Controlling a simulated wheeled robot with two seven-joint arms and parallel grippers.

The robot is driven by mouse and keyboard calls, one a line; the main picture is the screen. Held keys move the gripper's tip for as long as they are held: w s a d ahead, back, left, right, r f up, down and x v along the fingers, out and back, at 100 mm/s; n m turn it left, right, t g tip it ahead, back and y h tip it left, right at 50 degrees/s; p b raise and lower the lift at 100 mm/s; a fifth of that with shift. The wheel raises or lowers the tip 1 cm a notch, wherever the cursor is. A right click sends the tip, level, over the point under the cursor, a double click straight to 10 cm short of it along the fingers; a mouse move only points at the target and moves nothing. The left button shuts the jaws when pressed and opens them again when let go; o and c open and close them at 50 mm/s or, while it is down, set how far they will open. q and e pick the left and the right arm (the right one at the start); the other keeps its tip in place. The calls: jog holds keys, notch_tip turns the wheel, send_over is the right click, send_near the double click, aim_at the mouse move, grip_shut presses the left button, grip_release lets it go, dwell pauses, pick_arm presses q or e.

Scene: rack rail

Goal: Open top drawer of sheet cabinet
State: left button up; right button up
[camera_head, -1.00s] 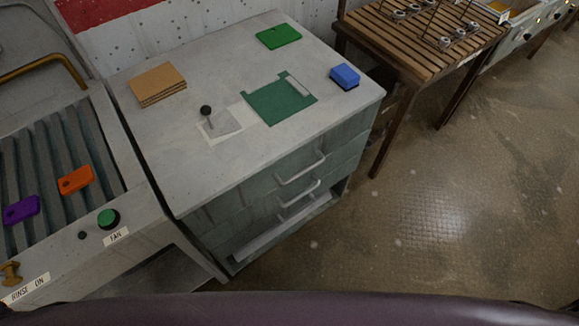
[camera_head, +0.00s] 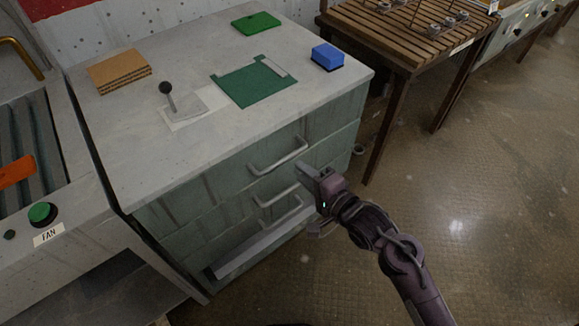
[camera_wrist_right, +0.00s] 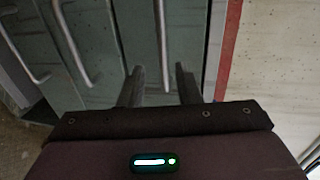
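The grey-green sheet cabinet (camera_head: 200,215) stands left of centre with its drawer front facing the open floor. Its uppermost bar handle (camera_head: 278,160) is on the top drawer, which looks shut. Another handle (camera_head: 277,195) is below it. My right gripper (camera_head: 308,171) is just right of the top handle in the head view, pointing at the cabinet front. In the right wrist view its two fingers (camera_wrist_right: 158,86) are apart, and a handle bar (camera_wrist_right: 163,45) shows ahead between them. I cannot tell whether they touch it. My left gripper is not in view.
On the cabinet top are a black-knobbed lever (camera_head: 168,95), a green plate (camera_head: 250,88), a brown stack (camera_head: 118,72), a green pad (camera_head: 256,22) and a blue block (camera_head: 327,57). Floor in front is clear.

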aim_at(287, 160)
jog(key=x, duration=0.7)
jog(key=shift+w+a+r, duration=0.15)
jog(key=shift+w+a, duration=0.15)
jog(key=shift+w, duration=0.05)
grip_shut()
